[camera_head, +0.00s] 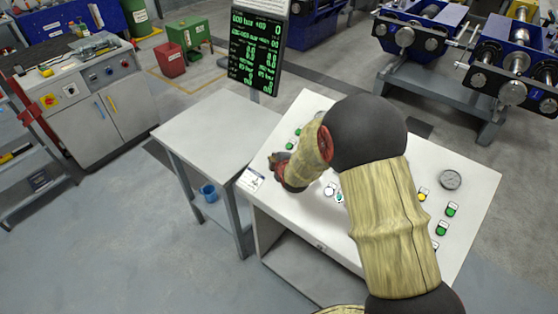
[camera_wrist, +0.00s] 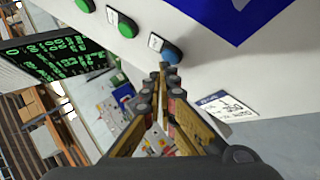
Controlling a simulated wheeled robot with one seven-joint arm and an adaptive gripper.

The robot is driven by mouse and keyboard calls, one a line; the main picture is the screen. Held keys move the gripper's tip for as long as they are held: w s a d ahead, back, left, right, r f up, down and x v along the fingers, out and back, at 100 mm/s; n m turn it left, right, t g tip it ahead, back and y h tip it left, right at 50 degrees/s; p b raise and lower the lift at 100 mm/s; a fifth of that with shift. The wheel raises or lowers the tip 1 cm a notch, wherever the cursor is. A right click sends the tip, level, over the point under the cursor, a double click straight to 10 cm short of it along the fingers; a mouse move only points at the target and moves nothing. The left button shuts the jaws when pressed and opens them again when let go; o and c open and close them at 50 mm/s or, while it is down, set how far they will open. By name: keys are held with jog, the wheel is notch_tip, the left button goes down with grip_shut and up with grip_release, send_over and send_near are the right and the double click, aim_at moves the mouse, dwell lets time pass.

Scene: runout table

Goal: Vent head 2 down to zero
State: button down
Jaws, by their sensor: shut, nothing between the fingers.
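The label text is too small to read. My arm hides the middle of the desk in the head view.
A dark display (camera_head: 255,50) with green figures stands behind the desk. A bare grey side table (camera_head: 215,130) adjoins it at the left. A printed card (camera_head: 250,180) lies at the desk's left edge. Blue machinery (camera_head: 510,60) stands at the back right.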

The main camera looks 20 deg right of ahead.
jog(key=shift+w+d+f+b, duration=0.1)
jog(key=shift+d+f+b, duration=0.05)
jog(key=shift+f+b, duration=0.35)
dwell(0.5)
jog(key=shift+r, duration=0.1)
dwell(1.1)
jog(key=shift+s+a+r+p, duration=0.1)
jog(key=shift+a+r+p, duration=0.05)
jog(key=shift+r, duration=0.25)
jog(key=shift+s+a+r+p, duration=0.1)
jog(key=shift+a+r+p, duration=0.05)
jog(key=shift+r, duration=0.25)
jog(key=r, duration=0.1)
jog(key=a+r+p, duration=0.1)
jog(key=r, duration=0.1)
jog(key=s+r+p, duration=0.1)
jog(key=shift+s+a+r, duration=0.1)
jog(key=shift+a+r, duration=0.15)
jog(key=shift+a, duration=0.15)
